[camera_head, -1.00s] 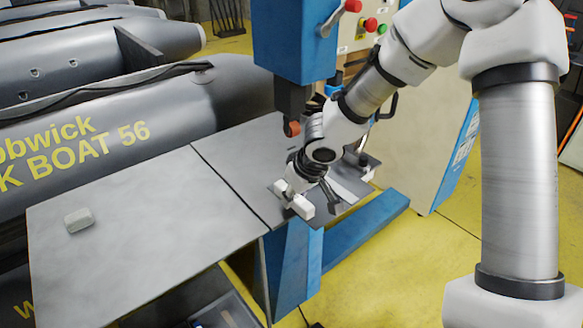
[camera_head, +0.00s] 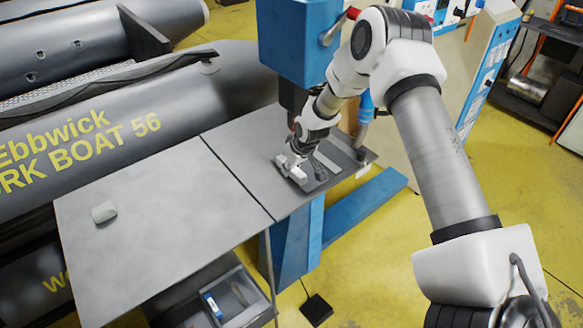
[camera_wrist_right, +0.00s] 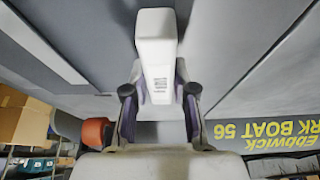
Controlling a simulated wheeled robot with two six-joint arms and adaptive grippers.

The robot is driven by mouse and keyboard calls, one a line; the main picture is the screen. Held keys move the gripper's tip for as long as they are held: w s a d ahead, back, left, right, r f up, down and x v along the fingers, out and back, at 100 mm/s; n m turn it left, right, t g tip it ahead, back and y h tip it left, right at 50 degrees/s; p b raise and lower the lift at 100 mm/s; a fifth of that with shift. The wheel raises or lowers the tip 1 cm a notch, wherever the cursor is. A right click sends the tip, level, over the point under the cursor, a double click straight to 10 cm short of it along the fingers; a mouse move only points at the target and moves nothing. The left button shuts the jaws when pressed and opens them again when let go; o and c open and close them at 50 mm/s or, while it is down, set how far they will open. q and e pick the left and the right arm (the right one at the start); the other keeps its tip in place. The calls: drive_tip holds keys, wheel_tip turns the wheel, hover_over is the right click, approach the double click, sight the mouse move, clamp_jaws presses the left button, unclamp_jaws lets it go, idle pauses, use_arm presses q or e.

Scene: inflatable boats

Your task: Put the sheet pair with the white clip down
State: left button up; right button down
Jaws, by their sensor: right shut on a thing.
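The sheet pair (camera_head: 325,167) is dark grey, with a white clip (camera_head: 291,172) on its near left edge. It is at the right part of the grey worktable (camera_head: 150,220); I cannot tell whether it rests flat on the top or is just above it. My right gripper (camera_head: 294,160) is shut on the white clip. In the right wrist view the clip (camera_wrist_right: 157,60) stands between the two fingers of the gripper (camera_wrist_right: 159,105), with grey surface beyond. The gripper and arm hide part of the sheets. My left gripper is not in view.
A blue machine (camera_head: 300,45) stands over the table's back right; its red roller (camera_wrist_right: 97,132) shows in the right wrist view. A grey boat (camera_head: 150,110) lies behind. An open bin (camera_head: 262,302) is below.

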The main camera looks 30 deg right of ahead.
drive_tip(key=shift+w+f, duration=0.1)
drive_tip(key=shift+f, duration=0.4)
drive_tip(key=c, duration=0.9)
unclamp_jaws()
drive_tip(key=shift+c, duration=0.2)
